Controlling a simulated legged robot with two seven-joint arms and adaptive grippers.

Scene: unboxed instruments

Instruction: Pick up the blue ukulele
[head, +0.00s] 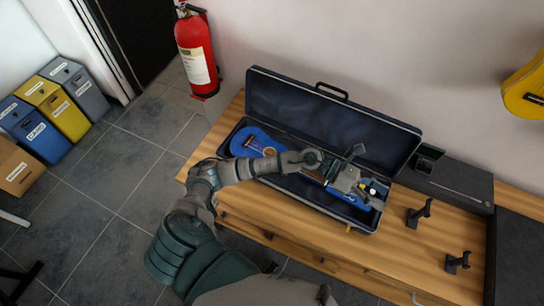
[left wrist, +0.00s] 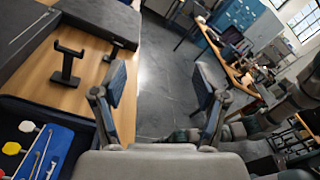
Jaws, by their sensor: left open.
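The blue ukulele (head: 257,143) lies in an open dark case (head: 328,118) on the wooden bench. Its round body is at the left end of the case. Its head, with white and yellow tuning pegs, is at the right end. My left arm crosses over the case and hides most of the neck. My left gripper (head: 360,174) is above the head end, fingers apart and empty. In the left wrist view, the gripper (left wrist: 162,84) has open floor between its fingers. The ukulele's head (left wrist: 50,150) shows there at lower left, beside the fingers. My right gripper is not visible.
Two black stands (head: 418,213) are on the wooden bench (head: 300,245), right of the case. A flat dark case (head: 450,185) lies behind them. A yellow instrument (head: 525,90) hangs on the wall. A fire extinguisher (head: 196,50) and bins (head: 62,105) are at left.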

